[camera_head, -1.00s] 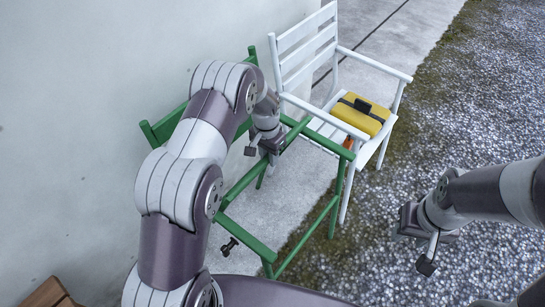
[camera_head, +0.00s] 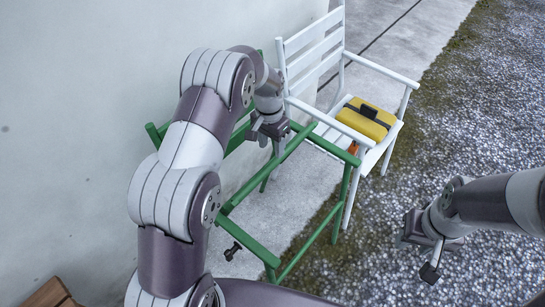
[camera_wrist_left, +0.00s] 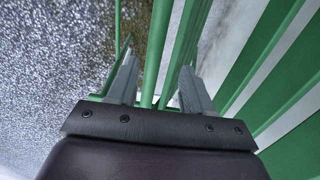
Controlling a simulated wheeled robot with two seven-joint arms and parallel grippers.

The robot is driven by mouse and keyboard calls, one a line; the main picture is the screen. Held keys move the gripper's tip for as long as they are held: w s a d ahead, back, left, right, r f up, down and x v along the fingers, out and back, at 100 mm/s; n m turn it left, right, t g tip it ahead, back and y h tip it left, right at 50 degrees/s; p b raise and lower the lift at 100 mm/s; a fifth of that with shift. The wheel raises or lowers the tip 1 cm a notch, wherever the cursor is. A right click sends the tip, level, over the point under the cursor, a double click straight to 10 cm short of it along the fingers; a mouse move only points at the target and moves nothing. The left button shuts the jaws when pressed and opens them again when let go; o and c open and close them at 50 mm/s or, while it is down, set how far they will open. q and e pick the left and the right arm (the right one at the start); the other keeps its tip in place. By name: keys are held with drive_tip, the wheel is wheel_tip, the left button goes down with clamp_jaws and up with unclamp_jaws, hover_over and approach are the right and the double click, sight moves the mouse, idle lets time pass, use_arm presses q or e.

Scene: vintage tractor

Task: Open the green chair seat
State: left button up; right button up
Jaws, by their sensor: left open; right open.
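The green chair (camera_head: 250,252) stands against the wall, mostly behind my left arm. Its middle shows as an open frame with ground visible through it; I cannot make out the seat clearly. My left gripper (camera_head: 266,136) is open at the chair's far side, by the end of a green armrest. In the left wrist view, the open fingers of my left gripper (camera_wrist_left: 157,78) have green bars (camera_wrist_left: 157,45) of the chair between or below them. Wide green slats (camera_wrist_left: 265,55) show at the right there. My right gripper (camera_head: 425,258) is open and empty over the gravel.
A white chair (camera_head: 310,50) with a yellow case (camera_head: 362,120) on its seat stands just beyond the green chair. The wall (camera_head: 70,120) is close on the left. A wooden item (camera_head: 48,294) is at the bottom left. The gravel (camera_head: 480,120) on the right is open.

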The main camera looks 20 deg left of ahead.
use_arm(q)
wheel_tip(320, 180, up, 5)
drive_tip(key=shift+a+r, duration=0.1)
drive_tip(key=shift+a, duration=0.05)
idle(0.4)
drive_tip(key=s+r+n+p, duration=0.2)
drive_tip(key=s+r+p, duration=0.2)
drive_tip(key=s, duration=0.7)
drive_tip(key=s+r+n+t+p, duration=0.1)
drive_tip(key=s+r+n+p, duration=0.1)
drive_tip(key=s+r, duration=0.5)
drive_tip(key=s+p, duration=0.1)
drive_tip(key=s, duration=0.3)
drive_tip(key=shift+s+t+y+p, duration=0.15)
drive_tip(key=shift+t+y+p, duration=0.15)
drive_tip(key=shift+p, duration=0.05)
